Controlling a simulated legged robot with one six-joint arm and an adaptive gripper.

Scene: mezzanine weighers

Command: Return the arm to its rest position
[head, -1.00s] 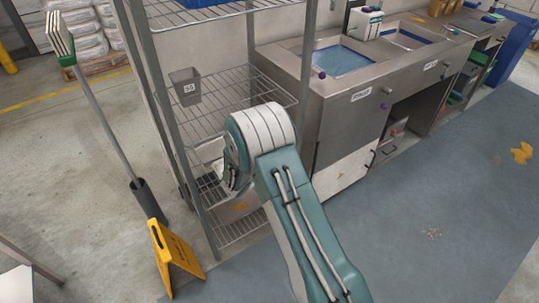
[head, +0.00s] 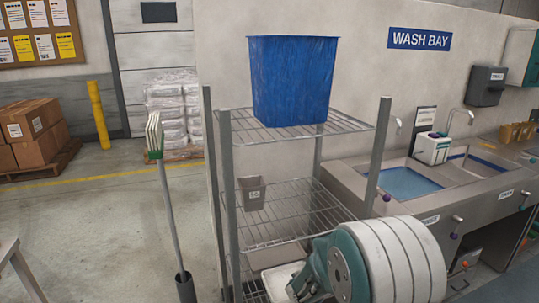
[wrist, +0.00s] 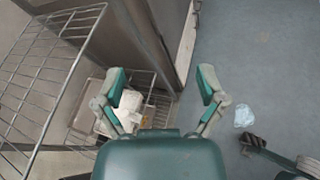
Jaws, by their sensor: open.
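My gripper (wrist: 162,84) is open in the wrist view, with its two green-padded fingers spread apart and nothing between them. Beyond the fingers are the wire rack and the floor. In the head view my arm (head: 385,262) shows as a large white and teal joint at the bottom, in front of the rack's lower right part.
A pale blue piece (wrist: 244,116) lies on the open floor.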

